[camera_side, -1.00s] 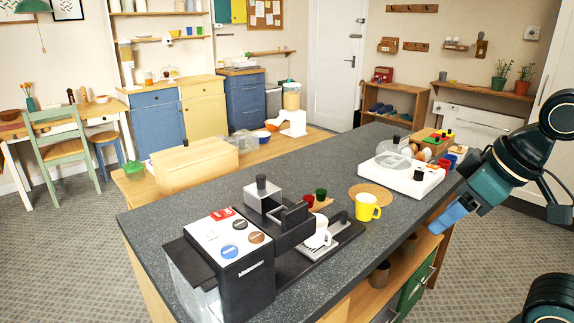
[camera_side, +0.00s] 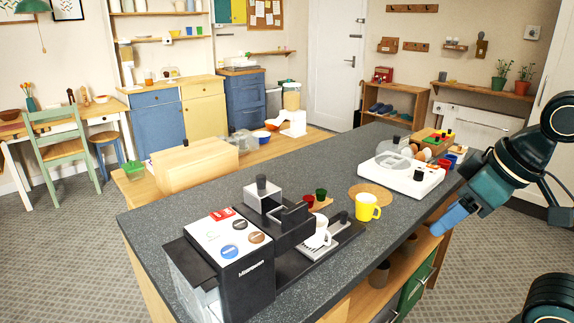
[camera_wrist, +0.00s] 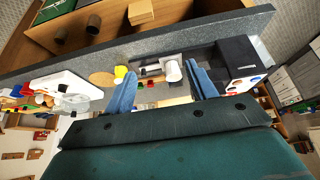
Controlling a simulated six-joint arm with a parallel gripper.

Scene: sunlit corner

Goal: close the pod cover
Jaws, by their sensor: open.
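The coffee machine (camera_side: 250,262) stands at the near end of the dark counter, black with a white top panel. Its pod cover (camera_side: 263,197) looks like the grey block with a black knob on top; its exact angle is hard to tell. A white mug (camera_side: 320,233) stands on the machine's drip tray. My gripper (camera_side: 447,220) is off the counter's right edge, well apart from the machine. In the wrist view, my gripper (camera_wrist: 163,92) has two blue fingers spread wide with nothing held. The machine (camera_wrist: 238,62) and white mug (camera_wrist: 173,71) show beyond them.
A yellow mug (camera_side: 367,207) stands right of the machine, near a round cork mat (camera_side: 369,190). Red and green cups (camera_side: 320,194) are behind. A white appliance (camera_side: 403,178) sits farther along the counter (camera_side: 180,213). The near right counter strip is clear.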

